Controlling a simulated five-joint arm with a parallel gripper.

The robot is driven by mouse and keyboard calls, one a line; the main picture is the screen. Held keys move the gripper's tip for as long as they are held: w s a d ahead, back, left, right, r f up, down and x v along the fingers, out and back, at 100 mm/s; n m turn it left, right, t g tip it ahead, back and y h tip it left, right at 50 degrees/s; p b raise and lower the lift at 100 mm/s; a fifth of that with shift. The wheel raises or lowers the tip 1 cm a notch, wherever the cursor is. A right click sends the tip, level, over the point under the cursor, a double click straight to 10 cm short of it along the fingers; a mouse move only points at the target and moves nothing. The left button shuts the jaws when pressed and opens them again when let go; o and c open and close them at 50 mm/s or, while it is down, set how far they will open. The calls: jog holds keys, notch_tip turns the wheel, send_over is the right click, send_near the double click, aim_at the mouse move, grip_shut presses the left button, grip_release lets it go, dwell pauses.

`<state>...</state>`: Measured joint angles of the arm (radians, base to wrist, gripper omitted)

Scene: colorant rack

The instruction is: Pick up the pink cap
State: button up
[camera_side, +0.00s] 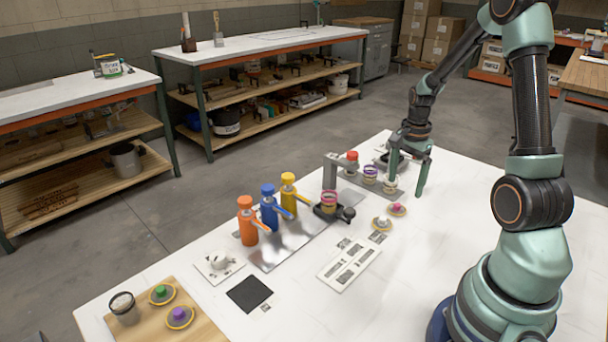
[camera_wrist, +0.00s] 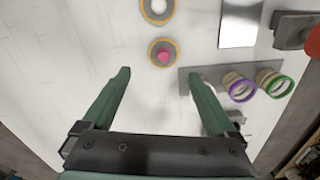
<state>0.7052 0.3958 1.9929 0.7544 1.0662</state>
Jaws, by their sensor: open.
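The pink cap (camera_wrist: 163,57) sits on a round yellow-rimmed disc, ahead of my gripper (camera_wrist: 160,76) in the wrist view. It lies roughly between the lines of the two fingers, a little beyond the tips. In the side view, the pink cap (camera_side: 397,207) is on the white table near the jar rack. My gripper (camera_side: 407,181) points down above the table behind the cap, fingers apart with nothing between them. No contact with the cap shows.
A similar disc with a pale centre (camera_wrist: 158,8) lies beside the cap. Jars with a purple ring (camera_wrist: 239,88) and a green ring (camera_wrist: 276,83) stand close to the right finger. Orange (camera_side: 248,222), blue (camera_side: 269,208) and yellow (camera_side: 289,194) bottles stand further left.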

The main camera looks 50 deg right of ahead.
aim_at(398, 204)
jog(key=shift+w+a+f, duration=0.15)
jog(key=shift+w+f, duration=0.05)
jog(key=shift+f, duration=1.55)
jog(key=shift+w+a+f, duration=0.1)
jog(key=shift+w+f, duration=0.05)
jog(key=shift+f, duration=1.55)
jog(key=c, duration=1.4)
